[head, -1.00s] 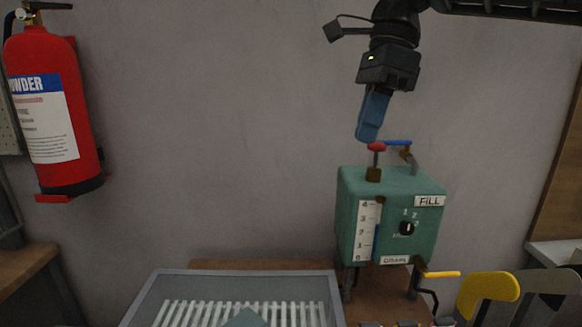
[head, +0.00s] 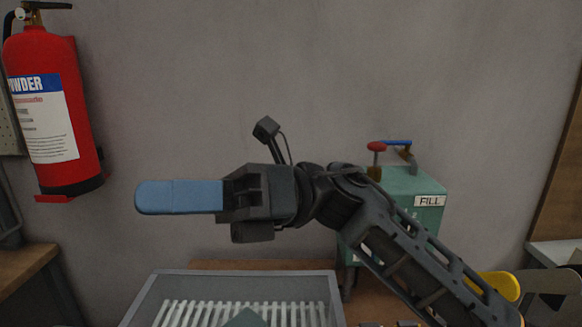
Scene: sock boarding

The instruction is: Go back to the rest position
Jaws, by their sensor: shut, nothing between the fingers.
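My gripper (head: 150,197) is in the middle of the head view, its blue fingers shut together and pointing left. It holds nothing and is raised in the air above the grey tray. My dark arm runs from it down to the lower right, in front of the green tank (head: 408,185). The tank has a "FILL" label and a red knob (head: 377,146) on top. The tank's gauge, dial and most of its front are hidden by my arm.
A grey tray (head: 150,298) with white slats stands at the bottom, with a grey-green piece (head: 245,318) in it. A red fire extinguisher (head: 52,110) hangs on the left wall. A yellow shape (head: 497,285) is at the lower right. The upper middle is clear.

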